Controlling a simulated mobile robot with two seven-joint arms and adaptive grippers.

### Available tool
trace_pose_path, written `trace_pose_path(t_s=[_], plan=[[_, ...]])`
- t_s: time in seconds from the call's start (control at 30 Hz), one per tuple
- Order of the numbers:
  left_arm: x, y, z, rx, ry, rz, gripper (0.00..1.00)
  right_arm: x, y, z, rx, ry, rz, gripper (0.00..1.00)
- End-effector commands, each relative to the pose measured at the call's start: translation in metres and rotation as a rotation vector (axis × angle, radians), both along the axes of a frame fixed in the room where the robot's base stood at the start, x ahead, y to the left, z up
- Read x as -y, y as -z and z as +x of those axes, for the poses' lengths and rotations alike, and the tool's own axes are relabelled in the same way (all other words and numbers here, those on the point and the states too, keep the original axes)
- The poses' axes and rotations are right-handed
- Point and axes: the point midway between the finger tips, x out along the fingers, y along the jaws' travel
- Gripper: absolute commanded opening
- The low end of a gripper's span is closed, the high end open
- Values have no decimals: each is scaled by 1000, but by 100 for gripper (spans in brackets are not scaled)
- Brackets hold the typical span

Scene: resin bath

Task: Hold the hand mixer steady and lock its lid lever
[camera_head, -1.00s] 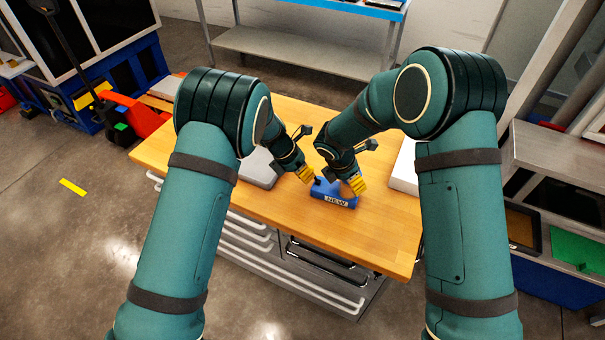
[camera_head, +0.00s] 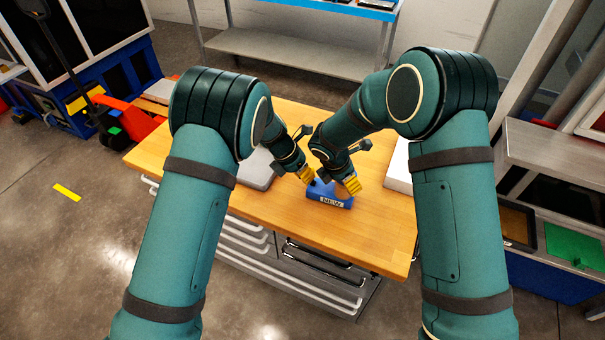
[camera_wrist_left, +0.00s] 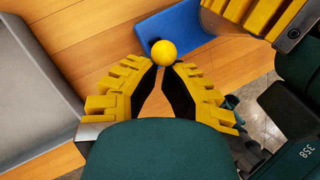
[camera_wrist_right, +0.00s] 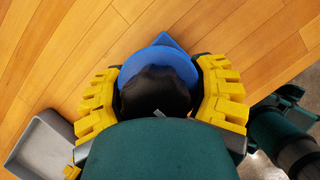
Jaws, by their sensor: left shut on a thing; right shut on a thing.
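The hand mixer is a blue body (camera_head: 322,189) with a "NEW" label, standing on the wooden table in the head view. In the right wrist view its rounded blue top (camera_wrist_right: 165,58) and a dark part lie between the fingers of my right gripper (camera_wrist_right: 158,72), which is shut on it. A yellow ball knob (camera_wrist_left: 164,52), apparently the lid lever's end, sits at the fingertips of my left gripper (camera_wrist_left: 165,68), which is shut on it. The lever's shaft is hidden. In the head view my left gripper (camera_head: 305,176) and right gripper (camera_head: 352,185) are close together.
A grey tray (camera_head: 256,172) lies left of the mixer and a white box (camera_head: 399,170) lies to the right. The front of the wooden table (camera_head: 300,230) is clear. A metal shelf stands behind the table.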

Motion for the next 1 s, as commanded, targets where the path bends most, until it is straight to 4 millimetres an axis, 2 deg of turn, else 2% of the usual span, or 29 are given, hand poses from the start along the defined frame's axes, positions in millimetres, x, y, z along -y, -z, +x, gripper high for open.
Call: trace_pose_path(t_s=[1.0], plan=[[24,-4,-9,0,2,-2,0,-1,0,0,0,-3,1,19]])
